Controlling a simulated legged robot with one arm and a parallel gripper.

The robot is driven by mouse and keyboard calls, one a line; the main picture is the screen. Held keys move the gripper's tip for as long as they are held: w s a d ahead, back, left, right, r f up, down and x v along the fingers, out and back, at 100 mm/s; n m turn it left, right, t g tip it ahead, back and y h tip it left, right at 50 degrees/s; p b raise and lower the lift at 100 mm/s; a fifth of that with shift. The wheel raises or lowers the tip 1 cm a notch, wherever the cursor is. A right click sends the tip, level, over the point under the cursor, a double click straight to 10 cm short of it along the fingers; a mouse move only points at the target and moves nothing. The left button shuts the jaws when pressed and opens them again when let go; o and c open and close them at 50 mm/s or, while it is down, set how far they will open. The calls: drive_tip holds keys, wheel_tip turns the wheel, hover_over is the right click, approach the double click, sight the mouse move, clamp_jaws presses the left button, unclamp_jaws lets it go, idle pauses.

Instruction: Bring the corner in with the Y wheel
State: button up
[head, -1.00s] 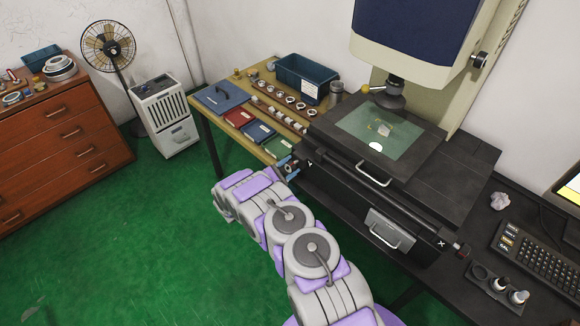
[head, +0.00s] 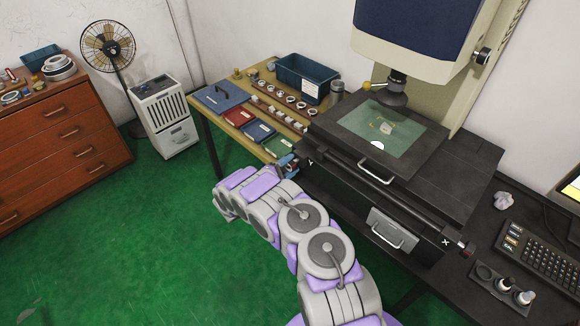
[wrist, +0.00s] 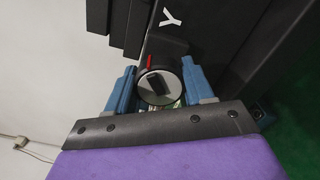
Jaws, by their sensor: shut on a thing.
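The Y wheel (wrist: 162,90) is a round grey-rimmed knob with a dark centre and a red mark beside its top, below a white Y on the black stage side. My gripper (wrist: 160,92) is shut on it, with one blue finger at each side. In the head view my gripper (head: 287,165) is at the stage's left end, beside the Y label, and the wheel is mostly hidden there. On the stage glass (head: 382,129) lies a small pale part (head: 385,128) with yellow lines around it, under the lens (head: 392,94).
The X wheel (head: 466,248) is at the stage's right front. A wooden table (head: 262,84) with coloured cases, rings and a blue bin (head: 306,78) stands behind my gripper. Green floor is clear at left.

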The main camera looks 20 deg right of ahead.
drive_tip(key=shift+s+f, duration=0.1)
drive_tip(key=shift+f, duration=0.2)
drive_tip(key=o, duration=0.8)
drive_tip(key=shift+o, duration=1.2)
drive_tip(key=shift+a+r, duration=0.1)
drive_tip(key=shift+r, duration=0.05)
drive_tip(key=p+v, duration=0.3)
drive_tip(key=v, duration=1.4)
drive_tip(key=shift+a, duration=0.25)
